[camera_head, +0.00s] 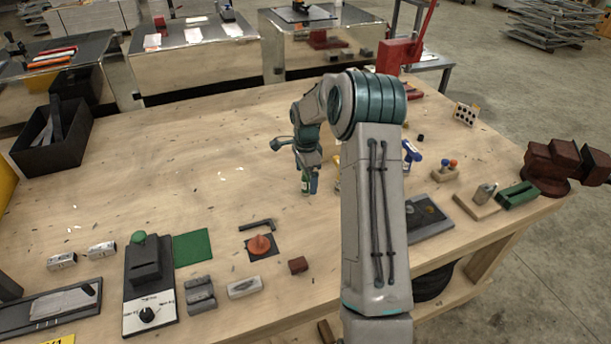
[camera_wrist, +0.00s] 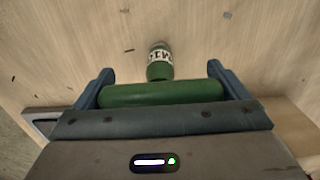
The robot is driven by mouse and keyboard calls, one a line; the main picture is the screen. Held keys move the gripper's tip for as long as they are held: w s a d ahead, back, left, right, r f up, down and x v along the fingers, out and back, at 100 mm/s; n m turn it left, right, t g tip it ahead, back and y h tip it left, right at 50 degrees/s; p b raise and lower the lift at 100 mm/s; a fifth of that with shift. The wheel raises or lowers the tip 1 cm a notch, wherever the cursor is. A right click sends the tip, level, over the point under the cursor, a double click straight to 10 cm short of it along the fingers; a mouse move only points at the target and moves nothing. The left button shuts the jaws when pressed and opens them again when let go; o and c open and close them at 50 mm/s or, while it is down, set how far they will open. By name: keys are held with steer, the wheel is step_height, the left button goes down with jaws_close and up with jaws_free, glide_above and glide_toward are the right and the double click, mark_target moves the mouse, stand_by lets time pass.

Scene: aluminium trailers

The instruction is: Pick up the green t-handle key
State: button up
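The green t-handle key (camera_wrist: 160,94) shows in the wrist view as a green crossbar lying between my fingers, with a green stem bearing a white label beyond it. In the head view it is a small green shape (camera_head: 305,184) under my wrist. My gripper (camera_wrist: 160,72) has its two blue fingers wide apart, one at each end of the crossbar. It points down over the middle of the table in the head view (camera_head: 309,178). Whether the fingers press on the bar, and whether the stem touches the table, I cannot tell.
The wooden table (camera_head: 120,190) is mostly clear left of my gripper. An orange knob on a dark plate (camera_head: 260,244), a green mat (camera_head: 192,248) and a switch box (camera_head: 149,285) lie nearer. A black bin (camera_head: 53,140) stands far left. Blue-handled and yellow items (camera_head: 411,153) sit partly behind my arm.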

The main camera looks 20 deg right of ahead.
steer(key=c, duration=0.5)
steer(key=shift+r, duration=0.15)
step_height(320, 180, up, 10)
steer(key=shift+f+b, duration=0.1)
steer(key=shift+b, duration=0.95)
